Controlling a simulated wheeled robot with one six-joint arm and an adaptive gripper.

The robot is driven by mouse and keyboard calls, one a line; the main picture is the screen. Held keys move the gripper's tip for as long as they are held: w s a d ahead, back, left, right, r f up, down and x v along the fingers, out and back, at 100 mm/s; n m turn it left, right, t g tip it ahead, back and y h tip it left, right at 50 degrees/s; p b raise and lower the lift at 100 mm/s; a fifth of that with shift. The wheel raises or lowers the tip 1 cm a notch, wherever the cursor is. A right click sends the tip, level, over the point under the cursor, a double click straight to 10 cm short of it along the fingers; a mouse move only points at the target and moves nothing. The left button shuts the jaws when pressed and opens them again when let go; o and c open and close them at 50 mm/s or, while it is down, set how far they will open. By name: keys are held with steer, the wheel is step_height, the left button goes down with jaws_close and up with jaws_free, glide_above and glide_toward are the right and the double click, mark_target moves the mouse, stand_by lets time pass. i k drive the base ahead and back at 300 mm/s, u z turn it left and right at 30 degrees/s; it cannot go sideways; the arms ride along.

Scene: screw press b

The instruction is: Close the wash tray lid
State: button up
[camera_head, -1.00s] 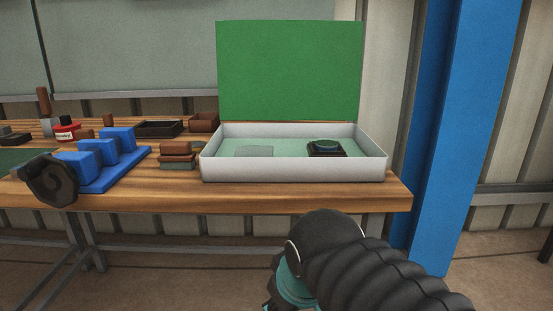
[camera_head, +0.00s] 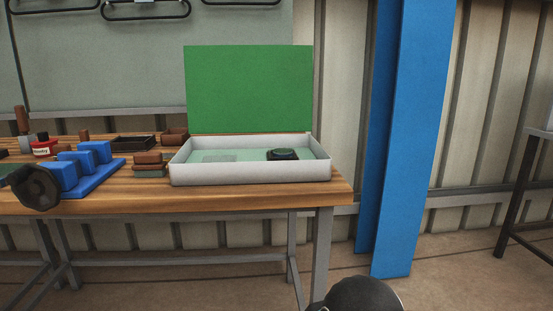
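The wash tray (camera_head: 255,172) is a shallow white box at the right end of the wooden bench. Its green lid (camera_head: 250,88) stands upright along the tray's back edge, fully open. A dark square object with a round top (camera_head: 283,154) and a pale flat piece (camera_head: 219,156) lie inside the tray. Only a dark rounded part of my arm shows at the bottom edge, in front of the bench and well apart from the tray. My gripper is out of the picture.
Blue blocks on a blue base (camera_head: 90,172), small brown blocks (camera_head: 149,164) and a dark tray (camera_head: 133,142) occupy the bench left of the wash tray. A blue column (camera_head: 402,140) stands right of the bench (camera_head: 240,198). The floor between column and right-hand stand (camera_head: 520,190) is clear.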

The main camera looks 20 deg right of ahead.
mark_target(256, 88)
steer(key=z, duration=0.2)
steer(key=i, duration=0.85)
steer(key=z, duration=0.6)
steer(key=k, duration=1.25)
steer(key=z, duration=1.3)
steer(key=i, duration=2.2)
steer(key=u, duration=1.6)
steer(key=i, duration=0.8)
steer(key=u, duration=0.9)
